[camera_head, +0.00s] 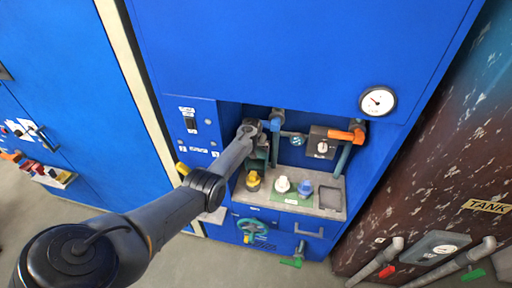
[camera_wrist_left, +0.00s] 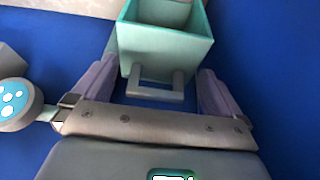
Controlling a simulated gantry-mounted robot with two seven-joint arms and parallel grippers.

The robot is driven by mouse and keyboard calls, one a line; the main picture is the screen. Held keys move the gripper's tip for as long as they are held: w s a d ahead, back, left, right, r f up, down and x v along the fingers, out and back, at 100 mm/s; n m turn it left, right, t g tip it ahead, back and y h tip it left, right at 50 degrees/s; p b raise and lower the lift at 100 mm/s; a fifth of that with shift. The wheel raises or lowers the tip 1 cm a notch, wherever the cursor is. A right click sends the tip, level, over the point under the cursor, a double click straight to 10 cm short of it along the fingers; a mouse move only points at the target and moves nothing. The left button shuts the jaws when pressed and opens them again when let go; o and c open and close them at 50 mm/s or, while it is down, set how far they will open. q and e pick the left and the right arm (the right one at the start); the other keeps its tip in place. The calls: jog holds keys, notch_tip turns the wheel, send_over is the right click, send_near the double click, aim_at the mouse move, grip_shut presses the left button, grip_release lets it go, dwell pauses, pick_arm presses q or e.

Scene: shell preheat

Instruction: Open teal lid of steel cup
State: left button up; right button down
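In the left wrist view, a teal box-shaped part (camera_wrist_left: 160,50) with an open end and pale inside carries a grey handle (camera_wrist_left: 157,92). My left gripper (camera_wrist_left: 158,82) is open, with one finger on each side of this handle. A round teal face with pale spots (camera_wrist_left: 12,98) on a grey round body is at the left edge. I cannot tell which of these is the teal lid of the steel cup. In the head view, my left gripper (camera_head: 257,132) is in the cabinet recess, left of a teal disc (camera_head: 298,140); its fingertips are hard to see. My right gripper is not in view.
A blue-capped pipe (camera_head: 276,124) stands close right of my gripper, and an orange valve handle (camera_head: 345,135) is farther right. Yellow (camera_head: 253,181), white (camera_head: 282,184) and blue (camera_head: 305,188) knobs sit on the ledge (camera_head: 328,182) below. A gauge (camera_head: 377,101) is at upper right.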

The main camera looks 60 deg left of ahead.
pick_arm(q)
jog(key=shift+r, duration=0.1)
jog(key=shift+s+d+r+p, duration=0.15)
jog(key=shift+d+r+p, duration=0.05)
jog(key=shift+r+p, duration=0.2)
jog(key=shift+s+d+r, duration=0.1)
jog(key=shift+s+d, duration=0.15)
jog(key=s+d+p, duration=0.3)
jog(key=s+d, duration=0.5)
jog(key=shift+s, duration=0.1)
